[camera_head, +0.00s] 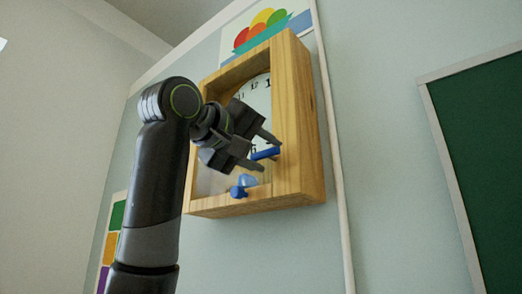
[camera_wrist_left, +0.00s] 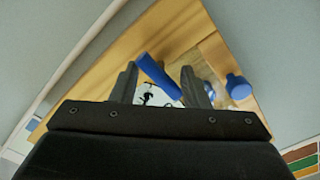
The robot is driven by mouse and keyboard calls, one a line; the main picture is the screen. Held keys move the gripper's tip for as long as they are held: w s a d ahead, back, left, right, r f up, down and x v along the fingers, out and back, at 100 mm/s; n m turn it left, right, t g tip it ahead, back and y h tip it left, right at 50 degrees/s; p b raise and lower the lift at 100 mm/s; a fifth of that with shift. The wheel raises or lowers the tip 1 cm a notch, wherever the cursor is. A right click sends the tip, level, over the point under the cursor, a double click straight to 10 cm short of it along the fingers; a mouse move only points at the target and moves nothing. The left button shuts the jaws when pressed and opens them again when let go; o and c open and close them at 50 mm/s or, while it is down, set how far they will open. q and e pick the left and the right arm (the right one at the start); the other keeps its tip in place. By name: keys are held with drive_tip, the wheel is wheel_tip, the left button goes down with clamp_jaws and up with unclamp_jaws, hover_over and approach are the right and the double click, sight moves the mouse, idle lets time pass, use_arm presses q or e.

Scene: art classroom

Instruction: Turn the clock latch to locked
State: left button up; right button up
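A wooden box clock (camera_head: 296,120) hangs on the wall, its white face (camera_head: 258,90) behind the front opening. A blue latch bar (camera_head: 266,153) shows at the right side of the front frame, tilted slightly. My left gripper (camera_head: 269,154) is open in front of the clock, with its fingertips on either side of the bar. In the left wrist view the blue bar (camera_wrist_left: 157,75) lies slantwise between the two spread fingers, with small gaps seen. Whether a finger touches it I cannot tell. My left wrist hides part of the clock's front. My right gripper is out of view.
A blue knob (camera_head: 238,191) sits at the clock's lower front edge, below my gripper; it also shows in the left wrist view (camera_wrist_left: 238,87). A fruit picture (camera_head: 268,32) hangs above.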

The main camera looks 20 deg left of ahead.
use_arm(q)
clamp_jaws()
drive_tip(key=shift+m, duration=0.4)
drive_tip(key=m, duration=0.2)
drive_tip(key=shift+m+b, duration=0.4)
drive_tip(key=m, duration=0.3)
drive_tip(key=shift+m, duration=0.3)
drive_tip(key=m, duration=0.6)
drive_tip(key=c, duration=0.6)
unclamp_jaws()
drive_tip(key=shift+m, duration=2.4)
drive_tip(key=shift+o, duration=0.2)
